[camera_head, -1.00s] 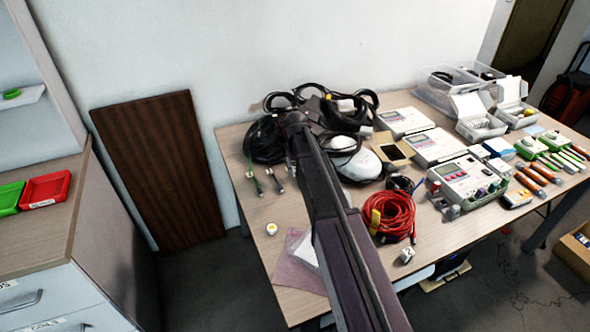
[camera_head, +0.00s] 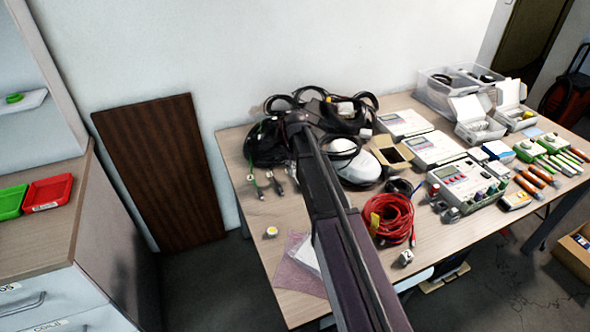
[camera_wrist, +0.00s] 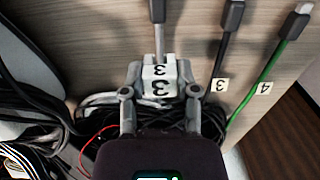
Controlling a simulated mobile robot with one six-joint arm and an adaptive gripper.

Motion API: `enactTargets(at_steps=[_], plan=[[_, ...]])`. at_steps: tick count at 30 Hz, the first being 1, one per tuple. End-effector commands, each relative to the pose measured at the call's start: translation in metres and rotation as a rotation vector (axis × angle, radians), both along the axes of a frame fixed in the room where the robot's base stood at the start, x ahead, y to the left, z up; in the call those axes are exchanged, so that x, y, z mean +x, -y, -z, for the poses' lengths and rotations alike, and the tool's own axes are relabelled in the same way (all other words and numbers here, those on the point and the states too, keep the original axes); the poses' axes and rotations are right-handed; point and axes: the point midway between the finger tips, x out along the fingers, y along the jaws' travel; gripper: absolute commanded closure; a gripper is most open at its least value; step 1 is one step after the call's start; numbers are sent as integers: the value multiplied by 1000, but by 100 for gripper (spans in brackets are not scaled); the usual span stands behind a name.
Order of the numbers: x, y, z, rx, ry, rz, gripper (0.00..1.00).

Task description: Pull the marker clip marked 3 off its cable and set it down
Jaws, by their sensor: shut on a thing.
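In the wrist view my gripper (camera_wrist: 159,84) is shut on a white marker clip (camera_wrist: 159,88) with a black 3 on its faces. A grey cable with a grey plug (camera_wrist: 157,12) runs straight up the picture from behind the clip. I cannot tell whether the clip is still around this cable. To the right lie a black cable (camera_wrist: 221,57) with a white tag reading 3 and a green cable (camera_wrist: 274,62) with a tag reading 4. In the head view my arm hides the clip.
Tangled black cables (camera_head: 266,143) lie around my gripper. A white rounded device (camera_head: 358,168) and red cable coil (camera_head: 392,219) are to the right. A white block marked 2 (camera_head: 405,257) and a yellow-topped block (camera_head: 270,232) lie near the front. Bare tabletop (camera_head: 240,205) shows at left.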

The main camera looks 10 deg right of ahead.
Motion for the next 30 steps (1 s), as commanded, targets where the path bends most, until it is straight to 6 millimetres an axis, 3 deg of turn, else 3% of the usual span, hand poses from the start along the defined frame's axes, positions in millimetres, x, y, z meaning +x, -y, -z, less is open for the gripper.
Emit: enactTargets(at_steps=[30], plan=[[0, 0, -15, 0, 0, 0, 100]])
